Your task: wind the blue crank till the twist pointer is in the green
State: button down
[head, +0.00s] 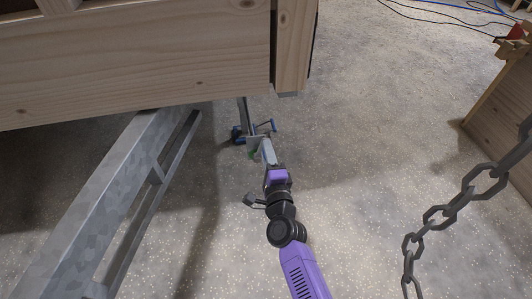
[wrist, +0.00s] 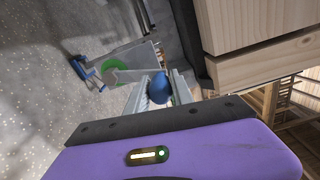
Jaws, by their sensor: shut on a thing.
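My gripper (head: 265,150) reaches down to a small mechanism under the corner of the wooden hut. In the wrist view, a round blue knob (wrist: 158,88) sits between my two pale fingers, and they are shut on it. It looks like the handle of the blue crank; the crank arm behind it is mostly hidden. A grey plate with a green patch (wrist: 113,65) lies just beyond the fingers, and the green also shows small in the head view (head: 253,155). I cannot make out the twist pointer or where it stands against the green.
The wooden hut wall (head: 140,65) overhangs on the upper left, close to my gripper. A grey metal trailer beam (head: 110,190) runs along the left. A chain (head: 440,215) hangs at the right, near a wooden box (head: 500,115). The speckled floor between is clear.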

jog(key=shift+d, duration=0.15)
jog(key=c, duration=1.1)
grip_release()
jog(key=shift+p+v, duration=1.35)
jog(key=shift+v, duration=2.55)
